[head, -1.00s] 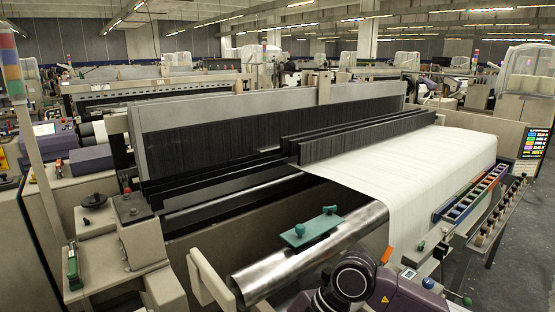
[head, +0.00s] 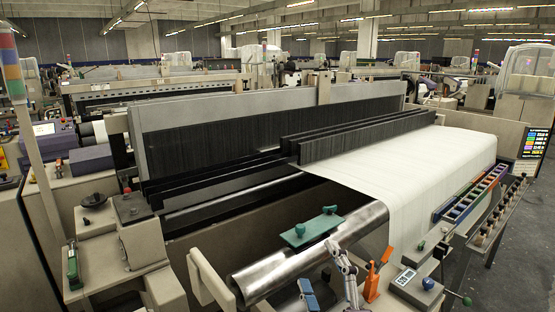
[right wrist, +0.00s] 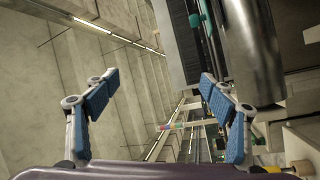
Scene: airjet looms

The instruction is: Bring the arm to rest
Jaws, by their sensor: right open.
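My right gripper (head: 321,268) shows at the bottom centre of the head view, in front of the steel roller of the loom. Its two fingers with blue pads are spread. In the right wrist view the right gripper (right wrist: 157,88) is open wide, with nothing between its pads. The rest of the right arm is mostly below the picture edge. My left gripper is not in view.
Grey floor is open at far right.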

